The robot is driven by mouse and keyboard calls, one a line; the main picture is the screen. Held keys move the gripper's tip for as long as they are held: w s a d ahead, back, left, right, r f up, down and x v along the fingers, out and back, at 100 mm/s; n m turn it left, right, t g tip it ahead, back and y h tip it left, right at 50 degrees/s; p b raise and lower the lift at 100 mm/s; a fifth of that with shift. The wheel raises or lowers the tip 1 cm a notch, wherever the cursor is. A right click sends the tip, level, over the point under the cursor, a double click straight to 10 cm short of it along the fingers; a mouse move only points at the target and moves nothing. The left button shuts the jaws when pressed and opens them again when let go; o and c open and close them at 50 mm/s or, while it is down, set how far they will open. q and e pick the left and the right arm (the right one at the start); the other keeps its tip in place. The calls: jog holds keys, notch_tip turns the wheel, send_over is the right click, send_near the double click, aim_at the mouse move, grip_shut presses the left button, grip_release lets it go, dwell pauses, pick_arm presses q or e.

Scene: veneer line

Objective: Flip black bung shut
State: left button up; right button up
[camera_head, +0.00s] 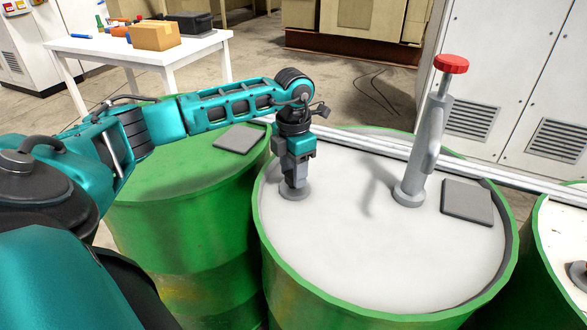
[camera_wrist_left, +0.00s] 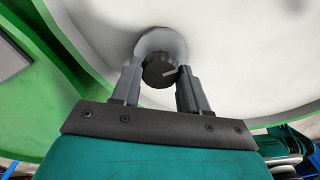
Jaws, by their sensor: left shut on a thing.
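The black bung (camera_wrist_left: 160,72) is a dark, ribbed cap with a pale mark on its top, seen in the left wrist view. It sits on a round grey collar (camera_head: 294,191) on the white lid (camera_head: 330,255) of the middle green drum (camera_head: 340,310). My left gripper (camera_head: 294,184) points down at the left side of that lid. In the left wrist view its fingers (camera_wrist_left: 160,88) stand on both sides of the bung, shut on it. In the head view the gripper hides the bung. My right gripper is not in view.
A grey pump with a red knob (camera_head: 451,64) stands upright on the same lid, right of my left gripper. A dark grey square plate (camera_head: 467,202) lies beside it. Green drums flank this one. A pale rail (camera_head: 350,150) runs behind. The lid's front is clear.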

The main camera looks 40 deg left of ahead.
aim_at(292, 174)
pick_arm(q)
jog(key=o, duration=1.1)
jog(key=shift+c, duration=0.2)
notch_tip(292, 174, up, 13)
jog(key=shift+s+f, duration=0.1)
jog(key=shift+s, duration=0.05)
dwell(0.3)
